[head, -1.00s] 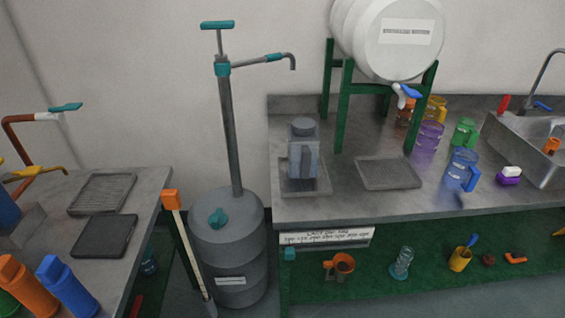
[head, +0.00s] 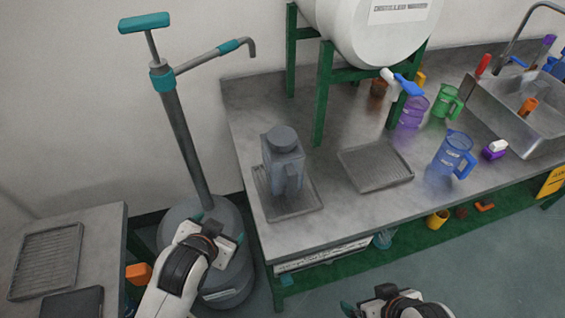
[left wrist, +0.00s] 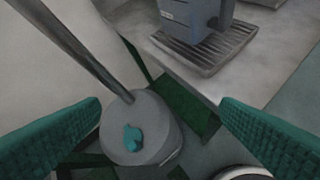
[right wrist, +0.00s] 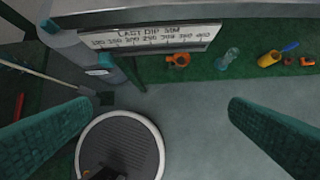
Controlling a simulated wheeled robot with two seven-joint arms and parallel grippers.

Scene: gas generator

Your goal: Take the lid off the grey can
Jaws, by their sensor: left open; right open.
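The grey can (head: 283,175) stands upright on a ribbed drip tray (head: 308,206) at the left end of the long bench. Its round, darker grey lid (head: 281,138) sits on top. The can's lower part (left wrist: 196,12) also shows at the top of the left wrist view; the lid is outside that picture. My left gripper (left wrist: 160,132) is open and empty, in front of and below the can, above the grey drum. My right gripper (right wrist: 155,130) is open and empty, low in front of the bench. In the head view it shows only at the bottom edge.
A grey drum (left wrist: 150,145) with a tall pump pipe (head: 188,150) stands left of the can. A white barrel (head: 375,25) on a green stand (head: 323,95) is behind right. An empty tray (head: 375,166) and a blue jug (head: 452,155) lie to the right.

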